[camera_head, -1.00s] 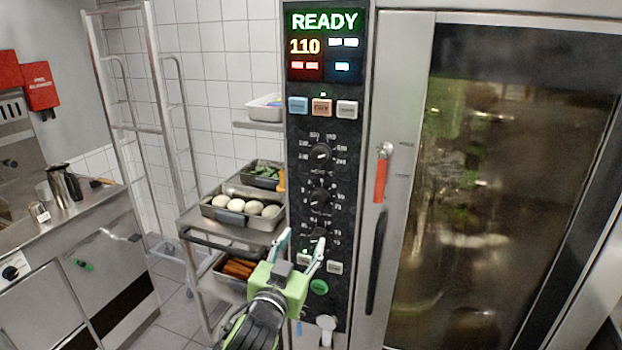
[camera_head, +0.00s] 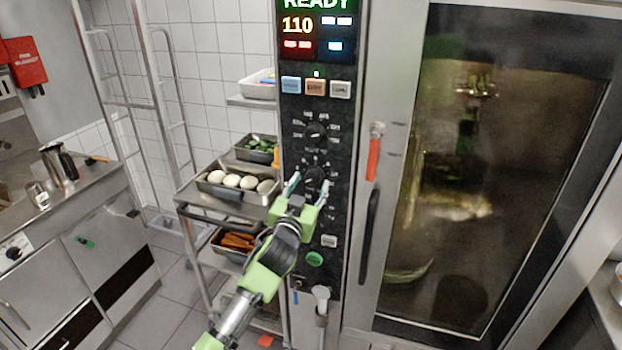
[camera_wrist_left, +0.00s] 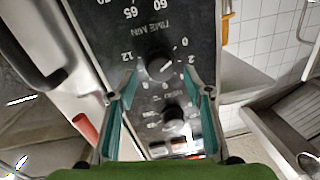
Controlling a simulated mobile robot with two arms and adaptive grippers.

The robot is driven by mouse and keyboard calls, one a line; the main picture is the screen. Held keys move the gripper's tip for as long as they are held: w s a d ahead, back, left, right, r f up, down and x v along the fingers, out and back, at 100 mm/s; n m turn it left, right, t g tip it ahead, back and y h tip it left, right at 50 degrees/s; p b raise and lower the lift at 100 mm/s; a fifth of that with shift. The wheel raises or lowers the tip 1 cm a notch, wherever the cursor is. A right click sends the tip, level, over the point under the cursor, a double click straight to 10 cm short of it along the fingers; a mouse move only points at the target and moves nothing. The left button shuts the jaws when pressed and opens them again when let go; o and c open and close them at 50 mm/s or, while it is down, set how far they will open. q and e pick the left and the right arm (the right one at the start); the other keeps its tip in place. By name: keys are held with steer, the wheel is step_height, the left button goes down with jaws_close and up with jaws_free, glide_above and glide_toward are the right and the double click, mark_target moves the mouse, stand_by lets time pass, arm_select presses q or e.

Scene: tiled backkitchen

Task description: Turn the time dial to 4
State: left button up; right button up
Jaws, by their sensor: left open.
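The time dial (camera_head: 314,173) is the middle black knob on the oven's control panel. In the left wrist view the same dial (camera_wrist_left: 160,66) appears upside down beside the TIME MIN lettering, with 0, 2 and 12 around it. A white pointer line crosses the knob, on the side of the 0 and 2; its exact setting is unclear. My left gripper (camera_head: 308,184) is open and empty in front of the panel, its teal fingertips on either side of the dial. Whether they touch it cannot be told. The right gripper is not in view.
The temperature dial (camera_head: 316,133) sits just above and a white button (camera_head: 329,241) below. A red-handled latch (camera_head: 373,157) is right of the panel on the oven door. A trolley with trays of eggs (camera_head: 238,182) and carrots (camera_head: 238,241) stands close on the left.

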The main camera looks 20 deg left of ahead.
arm_select(q)
steer(key=shift+w, duration=1.05)
steer(key=c, duration=1.1)
